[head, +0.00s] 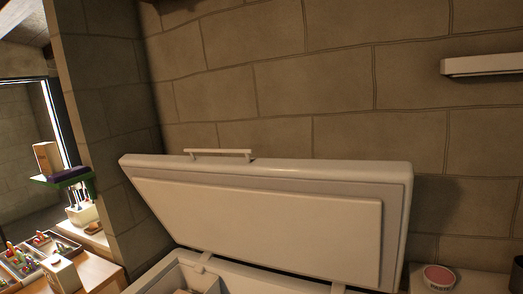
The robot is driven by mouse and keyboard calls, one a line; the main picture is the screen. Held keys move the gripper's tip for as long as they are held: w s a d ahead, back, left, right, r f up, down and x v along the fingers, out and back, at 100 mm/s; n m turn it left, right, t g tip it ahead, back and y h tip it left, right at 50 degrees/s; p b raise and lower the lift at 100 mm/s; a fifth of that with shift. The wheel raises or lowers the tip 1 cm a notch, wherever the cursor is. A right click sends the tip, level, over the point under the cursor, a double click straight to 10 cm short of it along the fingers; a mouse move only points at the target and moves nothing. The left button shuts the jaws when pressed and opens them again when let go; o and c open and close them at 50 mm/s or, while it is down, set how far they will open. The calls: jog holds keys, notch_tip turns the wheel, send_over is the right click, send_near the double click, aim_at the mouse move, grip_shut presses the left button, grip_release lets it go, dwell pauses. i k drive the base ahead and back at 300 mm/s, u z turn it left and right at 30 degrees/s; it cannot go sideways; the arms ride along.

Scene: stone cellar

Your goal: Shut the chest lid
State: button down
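A white chest (159,276) stands against the stone wall, low in the head view. Its white lid (270,222) is open and leans back toward the wall, with its inner panel facing me. A pale bar handle (218,153) sits on the lid's upper edge. Two hinges join the lid to the chest's back rim. Part of the inside shows at the bottom, with something small and brownish in it that I cannot make out. The front of the chest is outside the picture. My gripper is not in view.
A pink bowl (438,277) stands on a pale surface right of the chest. A white shelf (484,65) is on the wall at upper right. At left, past a stone wall corner, a wooden table (97,271) holds trays of small items and a box.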

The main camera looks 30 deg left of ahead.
aim_at(342, 223)
jog(key=i, duration=0.9)
jog(key=z, duration=0.05)
